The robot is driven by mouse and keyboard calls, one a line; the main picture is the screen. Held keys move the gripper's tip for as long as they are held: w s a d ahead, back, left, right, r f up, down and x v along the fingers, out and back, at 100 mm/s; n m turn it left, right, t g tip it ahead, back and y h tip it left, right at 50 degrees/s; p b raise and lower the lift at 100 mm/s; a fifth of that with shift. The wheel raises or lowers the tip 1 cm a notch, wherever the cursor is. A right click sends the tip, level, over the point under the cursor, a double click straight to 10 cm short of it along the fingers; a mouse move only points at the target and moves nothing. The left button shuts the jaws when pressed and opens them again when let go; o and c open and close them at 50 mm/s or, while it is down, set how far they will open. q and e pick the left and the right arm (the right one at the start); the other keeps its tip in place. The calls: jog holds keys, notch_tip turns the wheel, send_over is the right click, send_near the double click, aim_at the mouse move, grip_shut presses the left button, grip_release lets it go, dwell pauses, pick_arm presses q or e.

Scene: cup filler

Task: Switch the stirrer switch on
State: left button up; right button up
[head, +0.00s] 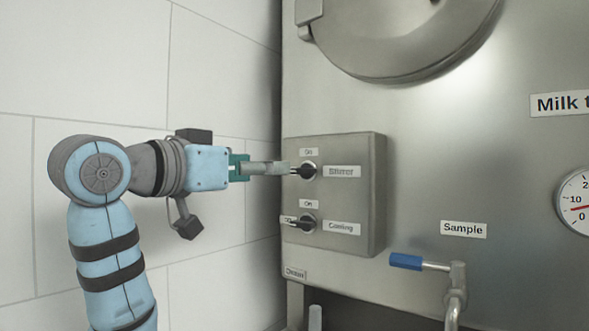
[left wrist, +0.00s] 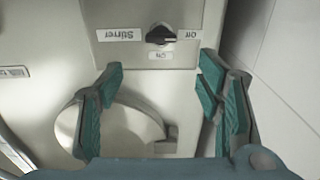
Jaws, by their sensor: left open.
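The stirrer switch is a black rotary knob (head: 308,171) on the grey control box, with a "Stirrer" label (head: 341,172) to its right and an "On" label above. It also shows in the left wrist view (left wrist: 159,36), upside down; there its pointer lies toward the "Off" label (left wrist: 191,34), with "On" below. My left gripper (head: 284,168) is level with the knob, just left of it, and covers the "Off" side in the head view. In the left wrist view its teal fingers (left wrist: 160,78) are spread and empty, with the knob ahead between them. My right gripper is not in view.
The cooling knob (head: 307,223) sits directly below on the same control box (head: 365,200). A blue-handled sample tap (head: 406,262) is at lower right. The round tank hatch (head: 395,40) is above. A tiled wall (head: 90,80) stands at left.

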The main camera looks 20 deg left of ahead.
aim_at(299, 170)
pick_arm(q)
jog(key=p+x, duration=0.1)
jog(key=x, duration=0.9)
jog(key=shift+a+f, duration=0.1)
jog(key=c, duration=1.2)
